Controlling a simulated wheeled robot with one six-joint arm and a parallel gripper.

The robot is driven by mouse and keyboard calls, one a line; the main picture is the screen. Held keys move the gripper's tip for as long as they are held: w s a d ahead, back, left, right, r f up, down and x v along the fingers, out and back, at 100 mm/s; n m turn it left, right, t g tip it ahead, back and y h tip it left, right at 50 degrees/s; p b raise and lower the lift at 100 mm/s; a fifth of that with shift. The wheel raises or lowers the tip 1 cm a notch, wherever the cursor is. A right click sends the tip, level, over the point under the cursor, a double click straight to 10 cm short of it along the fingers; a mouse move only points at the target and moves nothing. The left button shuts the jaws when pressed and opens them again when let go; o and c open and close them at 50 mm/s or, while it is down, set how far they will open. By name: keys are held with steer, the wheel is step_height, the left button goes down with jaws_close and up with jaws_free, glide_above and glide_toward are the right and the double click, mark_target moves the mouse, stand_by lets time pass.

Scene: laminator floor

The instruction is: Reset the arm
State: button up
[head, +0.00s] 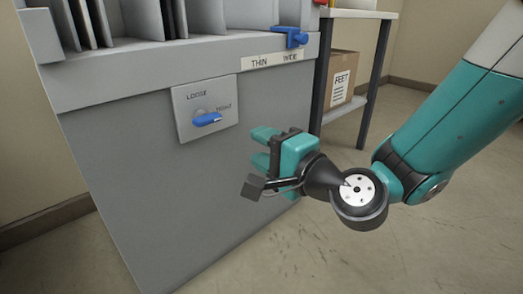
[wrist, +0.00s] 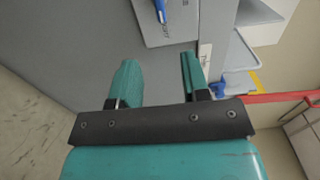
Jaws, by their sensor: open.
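My gripper (head: 263,147) is teal and black and reaches in from the right in the head view. Its two fingers are apart with nothing between them, in front of the grey machine (head: 110,180). It also shows in the wrist view (wrist: 160,78), fingers open. A blue knob (head: 207,119) sits on a plate marked LOOSE and TIGHT, up and left of the fingers and apart from them. The knob points toward TIGHT. A blue slider (head: 290,38) sits at the machine's top edge above the THIN and WIDE label (head: 272,61), near WIDE.
A shelf table (head: 360,14) stands behind the machine at the right, with a cardboard box (head: 342,78) marked FEET on its lower shelf. Bare floor (head: 420,250) lies to the right of the machine, below my arm. A red bar (wrist: 285,96) shows in the wrist view.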

steer(key=shift+d, duration=0.25)
steer(key=s+r+n+g+p, duration=0.7)
steer(key=r+n+p, duration=0.2)
steer(key=r, duration=0.1)
steer(key=s+d+r+n+g+h+p, duration=0.35)
steer(key=s+d+p, duration=0.25)
steer(key=d, duration=0.2)
steer(key=s+d+r+n+g+h+p, duration=0.2)
steer(key=s+d+r+n+h+p, duration=0.25)
steer(key=s+d, duration=0.2)
step_height(320, 180, up, 37)
steer(key=d+p, duration=0.1)
steer(key=p, duration=3.7)
steer(key=shift+r+m+h, duration=0.15)
steer(key=shift+m+h, duration=0.15)
steer(key=shift+m, duration=0.1)
